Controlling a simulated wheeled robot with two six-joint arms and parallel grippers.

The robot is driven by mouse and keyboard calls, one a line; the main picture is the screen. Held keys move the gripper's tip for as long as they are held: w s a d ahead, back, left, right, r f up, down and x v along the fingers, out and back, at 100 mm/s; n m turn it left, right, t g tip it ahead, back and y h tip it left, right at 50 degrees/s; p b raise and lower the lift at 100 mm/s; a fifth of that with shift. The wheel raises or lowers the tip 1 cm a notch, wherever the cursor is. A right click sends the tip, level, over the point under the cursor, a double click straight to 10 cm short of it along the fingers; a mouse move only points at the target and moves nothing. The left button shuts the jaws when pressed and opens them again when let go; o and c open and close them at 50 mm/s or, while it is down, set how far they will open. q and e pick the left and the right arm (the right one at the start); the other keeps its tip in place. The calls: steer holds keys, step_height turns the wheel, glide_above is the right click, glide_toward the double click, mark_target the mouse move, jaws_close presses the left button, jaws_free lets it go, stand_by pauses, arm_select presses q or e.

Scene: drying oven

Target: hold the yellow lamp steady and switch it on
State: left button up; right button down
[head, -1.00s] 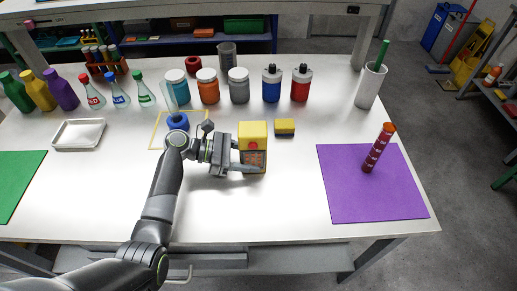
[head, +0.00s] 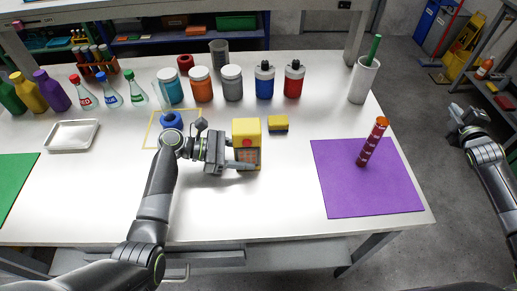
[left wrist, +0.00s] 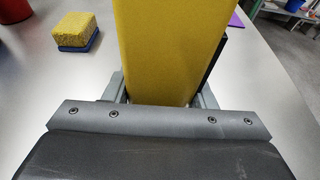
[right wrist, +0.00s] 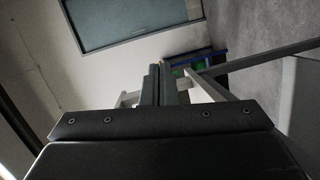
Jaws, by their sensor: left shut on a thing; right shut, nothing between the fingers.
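In the left wrist view the lamp's yellow body (left wrist: 170,45) fills the space between the fingers. My right gripper (head: 457,108) is beyond the table's right edge, over the floor, far from the lamp. In the right wrist view its fingers (right wrist: 162,82) are closed together with nothing between them. The button's pressed state cannot be made out.
A yellow-and-blue sponge (head: 278,124) lies just right of the lamp. A blue ring (head: 171,119) is behind my left wrist. Several jars and bottles line the back. A purple mat (head: 368,185) with a red tube (head: 373,142) is at the right. The table in front is clear.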

steer(key=w+a+r+n+t+y, duration=0.2)
steer(key=a+r+n+t+y, duration=0.25)
steer(key=a+r, duration=0.55)
steer(key=s+a+r+n+g+y, duration=0.1)
steer(key=s+a+r+n+y, duration=0.15)
steer(key=a+n+y, duration=0.35)
steer(key=s+a+r+n+y, duration=0.2)
steer(key=a+r+y, duration=0.15)
steer(key=a, duration=0.45)
steer(key=s+a+r+n+g+y, duration=0.1)
steer(key=s+a+r+n+y, duration=0.15)
steer(key=a+n+y, duration=0.35)
steer(key=s+a+f+n+g+y, duration=0.25)
steer(key=s+a+g, duration=0.35)
steer(key=a, duration=0.4)
steer(key=s+a+f+n+g+y, duration=0.2)
steer(key=s+a+f+g+y, duration=0.3)
steer(key=a, duration=0.6)
arm_select(q)
steer(key=shift+a, duration=0.1)
arm_select(e)
step_height(320, 180, down, 10)
steer(key=s+d+m+g+h, duration=0.2)
steer(key=m+g+h, duration=0.1)
steer(key=h, duration=0.3)
steer(key=shift+s, duration=0.25)
steer(key=shift+r+h, duration=0.1)
steer(key=shift+h, duration=0.15)
